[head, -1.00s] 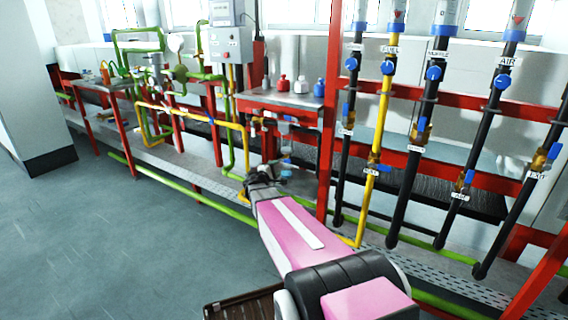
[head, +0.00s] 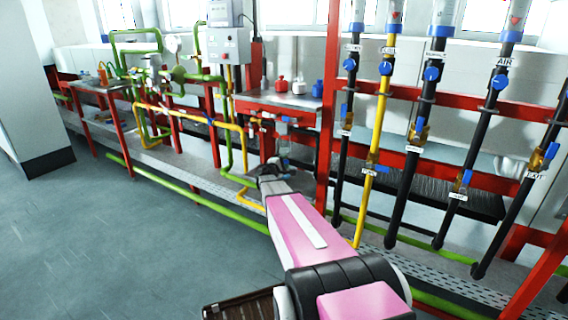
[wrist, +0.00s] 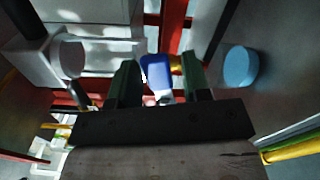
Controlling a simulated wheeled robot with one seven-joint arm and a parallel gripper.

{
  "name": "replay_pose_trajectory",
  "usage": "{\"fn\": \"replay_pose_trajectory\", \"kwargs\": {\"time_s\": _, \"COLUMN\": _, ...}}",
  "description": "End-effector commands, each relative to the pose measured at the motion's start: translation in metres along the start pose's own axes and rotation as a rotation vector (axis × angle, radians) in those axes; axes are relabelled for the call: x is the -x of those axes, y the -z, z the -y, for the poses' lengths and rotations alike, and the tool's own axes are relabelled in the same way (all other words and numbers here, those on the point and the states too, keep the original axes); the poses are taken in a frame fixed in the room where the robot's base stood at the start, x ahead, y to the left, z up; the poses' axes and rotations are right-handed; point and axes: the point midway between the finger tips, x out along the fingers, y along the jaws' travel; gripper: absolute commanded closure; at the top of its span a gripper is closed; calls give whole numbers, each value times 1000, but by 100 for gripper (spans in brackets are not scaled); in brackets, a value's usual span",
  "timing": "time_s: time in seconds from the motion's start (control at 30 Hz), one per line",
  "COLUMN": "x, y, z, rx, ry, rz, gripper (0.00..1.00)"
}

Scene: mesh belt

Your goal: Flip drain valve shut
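In the wrist view a blue valve handle (wrist: 157,72) with a brass-coloured part beside it shows between the two dark green fingers of my gripper (wrist: 160,82). The fingers are apart, and I cannot tell whether either touches the handle. In the head view my gripper (head: 272,170) is at the end of my pink arm, in front of the pipework under the red-framed shelf. A small blue-handled valve (head: 287,119) shows just above it there. No readable label marks the drain valve, and part of the pipework is hidden behind my gripper.
A red upright post (head: 325,120) stands right of my gripper. A yellow pipe (head: 376,130) and several black pipes with blue valves lie further right. Bottles stand on the shelf (head: 278,98) above. A round blue object (wrist: 240,67) is right of the fingers. Open floor lies left.

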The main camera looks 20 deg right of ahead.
Motion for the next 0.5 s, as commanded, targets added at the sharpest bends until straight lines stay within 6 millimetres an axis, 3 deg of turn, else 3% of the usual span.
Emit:
{"fn": "replay_pose_trajectory", "kwargs": {"time_s": 0.03, "x": 0, "y": 0, "z": 0, "rx": 0, "ry": 0, "rz": 0, "gripper": 74}}
{"fn": "replay_pose_trajectory", "kwargs": {"time_s": 0.1, "x": 0, "y": 0, "z": 0, "rx": 0, "ry": 0, "rz": 0, "gripper": 97}}
{"fn": "replay_pose_trajectory", "kwargs": {"time_s": 0.13, "x": 0, "y": 0, "z": 0, "rx": 0, "ry": 0, "rz": 0, "gripper": 100}}
{"fn": "replay_pose_trajectory", "kwargs": {"time_s": 0.33, "x": 0, "y": 0, "z": 1, "rx": -23, "ry": 1, "rz": 0, "gripper": 100}}
{"fn": "replay_pose_trajectory", "kwargs": {"time_s": 0.5, "x": 0, "y": 0, "z": 6, "rx": -142, "ry": 1, "rz": 2, "gripper": 100}}
